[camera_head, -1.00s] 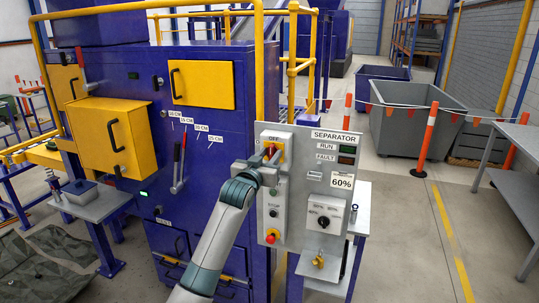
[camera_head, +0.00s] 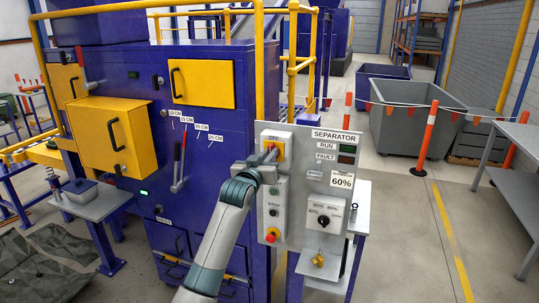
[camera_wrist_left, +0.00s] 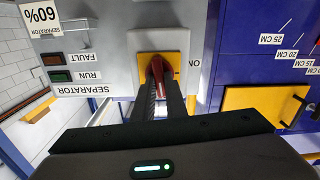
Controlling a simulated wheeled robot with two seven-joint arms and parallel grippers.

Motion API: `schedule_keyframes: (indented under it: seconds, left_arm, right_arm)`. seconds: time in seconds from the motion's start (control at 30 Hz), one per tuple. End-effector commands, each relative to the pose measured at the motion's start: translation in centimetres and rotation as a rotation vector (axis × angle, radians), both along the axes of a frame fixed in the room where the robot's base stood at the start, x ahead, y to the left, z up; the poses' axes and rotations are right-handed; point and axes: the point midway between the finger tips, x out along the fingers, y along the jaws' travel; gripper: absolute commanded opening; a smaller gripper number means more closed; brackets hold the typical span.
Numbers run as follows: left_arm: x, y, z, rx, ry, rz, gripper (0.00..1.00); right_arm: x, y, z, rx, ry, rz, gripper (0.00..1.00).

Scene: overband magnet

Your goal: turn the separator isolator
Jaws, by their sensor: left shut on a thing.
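The separator isolator is a red handle on a yellow plate (camera_head: 280,146), at the upper left of the grey SEPARATOR panel (camera_head: 310,225). An OFF label sits above it. My left gripper (camera_head: 271,156) reaches it from the front left and covers part of it. In the left wrist view the red handle (camera_wrist_left: 160,68) lies between the two dark fingertips, in front of the yellow plate. My left gripper (camera_wrist_left: 161,84) is shut on it. An ON label shows beside the plate there. My right gripper is in neither view.
Below the isolator are push buttons and a red stop knob (camera_head: 270,236). A black selector (camera_head: 323,220) and brass-coloured part (camera_head: 318,261) are to the right. A blue machine with yellow doors (camera_head: 203,84) stands left.

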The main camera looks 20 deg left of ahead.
Motion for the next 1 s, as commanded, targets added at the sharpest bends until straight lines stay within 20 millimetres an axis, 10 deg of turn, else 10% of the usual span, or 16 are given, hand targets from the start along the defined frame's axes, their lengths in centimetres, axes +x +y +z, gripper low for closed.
schedule_keyframes:
  seconds: [1.0]
  left_arm:
    - [0.0,0.4,0.0,-0.91,0.032,0.001,0.0]
  right_arm:
    - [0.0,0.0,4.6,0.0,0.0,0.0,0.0]
